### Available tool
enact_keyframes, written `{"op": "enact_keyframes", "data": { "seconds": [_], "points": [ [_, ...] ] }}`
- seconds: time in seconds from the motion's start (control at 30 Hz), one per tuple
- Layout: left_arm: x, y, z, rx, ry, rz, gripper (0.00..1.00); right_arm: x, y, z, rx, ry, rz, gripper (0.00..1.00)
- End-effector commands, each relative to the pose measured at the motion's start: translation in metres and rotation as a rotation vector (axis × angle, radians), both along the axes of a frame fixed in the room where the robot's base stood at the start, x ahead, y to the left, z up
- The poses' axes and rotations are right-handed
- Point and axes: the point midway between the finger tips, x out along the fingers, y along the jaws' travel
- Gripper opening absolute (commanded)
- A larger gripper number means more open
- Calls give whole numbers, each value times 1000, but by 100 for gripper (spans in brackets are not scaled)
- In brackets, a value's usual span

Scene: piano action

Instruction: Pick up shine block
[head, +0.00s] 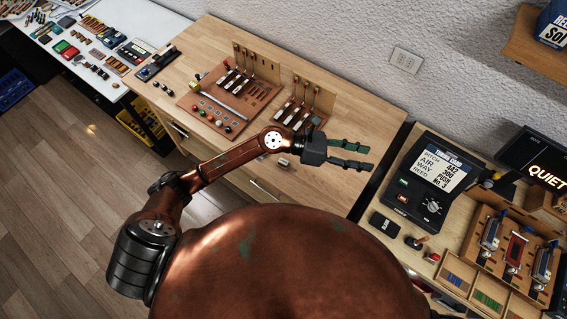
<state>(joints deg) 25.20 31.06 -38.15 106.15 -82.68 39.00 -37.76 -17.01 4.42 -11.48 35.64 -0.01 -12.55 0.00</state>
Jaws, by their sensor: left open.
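My left gripper (366,157) reaches over the right part of the wooden workbench (336,192). Its two dark green fingers are apart, with nothing between them, and point right. I cannot tell for sure which thing is the shine block. A small pale block (284,161) lies on the bench just below my left wrist. A small yellow piece (194,85) sits at the left of the brown action board. A flat black box (387,224) lies on the right-hand table. My right gripper is not in view.
A brown board (212,113) with levers and coloured knobs stands left of a second lever stand (310,93). A tuning device (433,178) and a rack (511,250) occupy the right table. A gap separates the tables. My copper body covers the lower middle.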

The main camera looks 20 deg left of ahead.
Motion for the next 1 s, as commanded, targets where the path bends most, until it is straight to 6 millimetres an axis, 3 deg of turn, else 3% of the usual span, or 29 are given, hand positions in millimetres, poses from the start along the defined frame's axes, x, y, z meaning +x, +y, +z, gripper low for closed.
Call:
{"op": "enact_keyframes", "data": {
  "seconds": [0.03, 0.07, 0.13, 0.2, 0.3, 0.4, 0.53, 0.63, 1.0],
  "points": [
    [-3, 4, -36, 171, -85, -88, 42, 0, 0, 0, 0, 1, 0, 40],
    [-5, 10, -60, 280, -132, -143, 42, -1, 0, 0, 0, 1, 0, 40],
    [-1, 39, -111, 526, -218, -261, 42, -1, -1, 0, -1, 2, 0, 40],
    [10, 80, -150, 756, -277, -359, 42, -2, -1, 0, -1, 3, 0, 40],
    [31, 144, -181, 1034, -314, -464, 42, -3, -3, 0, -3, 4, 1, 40],
    [49, 197, -191, 1234, -313, -528, 42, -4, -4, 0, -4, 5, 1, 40],
    [60, 235, -193, 1371, -300, -568, 42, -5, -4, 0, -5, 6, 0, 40],
    [62, 245, -199, 1403, -292, -578, 42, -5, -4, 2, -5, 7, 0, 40],
    [56, 247, -241, 1399, -288, -579, 42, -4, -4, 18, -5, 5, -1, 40]
  ]
}}
